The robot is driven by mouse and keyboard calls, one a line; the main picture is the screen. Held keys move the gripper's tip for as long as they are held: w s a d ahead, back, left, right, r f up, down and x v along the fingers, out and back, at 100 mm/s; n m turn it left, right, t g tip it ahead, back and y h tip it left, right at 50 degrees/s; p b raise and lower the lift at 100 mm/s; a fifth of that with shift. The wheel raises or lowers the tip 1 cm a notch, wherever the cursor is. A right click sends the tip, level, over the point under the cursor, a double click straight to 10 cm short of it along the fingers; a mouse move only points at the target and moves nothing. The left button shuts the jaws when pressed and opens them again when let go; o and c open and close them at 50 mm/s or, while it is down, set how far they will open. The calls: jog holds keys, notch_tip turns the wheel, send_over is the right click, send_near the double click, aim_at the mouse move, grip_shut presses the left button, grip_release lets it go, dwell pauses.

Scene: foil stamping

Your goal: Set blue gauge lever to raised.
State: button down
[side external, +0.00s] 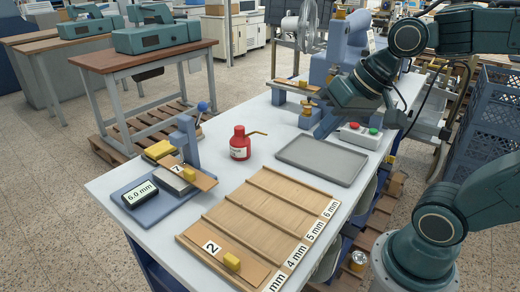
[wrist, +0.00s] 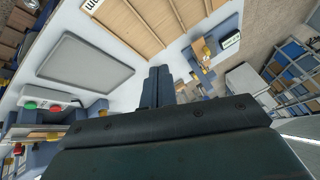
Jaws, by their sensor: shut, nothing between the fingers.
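The blue gauge (side external: 150,207) stands at the left of the white bench, with a display reading 6.0 mm (side external: 142,193). Its lever ends in a blue ball (side external: 203,106) at the top of the blue post (side external: 187,138); the ball stands up to the right of the post. A wooden plate marked 7 (side external: 196,178) with a yellow block lies at the gauge. In the wrist view the gauge display (wrist: 231,39) is at upper right. My gripper (wrist: 158,74) is shut and empty, well away from the gauge, above the back right of the bench in the side view.
A red bottle with a spout (side external: 240,145) stands between the gauge and a grey tray (side external: 322,160). A slotted wooden board (side external: 262,215) labelled in mm fills the front, with plate 2 (side external: 220,250) on it. A red and green button box (side external: 358,134) sits behind the tray.

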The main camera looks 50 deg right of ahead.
jog(key=w+d+m+t+y, duration=0.2)
jog(key=w+d+m+y, duration=0.1)
jog(key=w+m, duration=0.6)
jog(key=w+d+r+m+t+y, duration=0.1)
jog(key=w+d+m+y, duration=0.1)
jog(key=w+d+m, duration=0.3)
jog(key=shift+w+d+r+m+t+y, duration=0.2)
jog(key=shift+w+d+m+t+y, duration=0.2)
jog(key=shift+w+m, duration=2.6)
jog(key=shift+s+a+f+m, duration=0.1)
jog(key=shift+s+a+m, duration=0.05)
jog(key=shift+s+m, duration=0.65)
send_near(199, 116)
notch_tip(199, 116, down, 2)
jog(key=shift+w+a+r, duration=0.1)
jog(key=shift+w+a, duration=0.3)
jog(key=shift+w, duration=0.15)
jog(key=shift+w+a+r, duration=0.1)
jog(key=shift+w+a, duration=0.25)
jog(key=shift+w, duration=0.25)
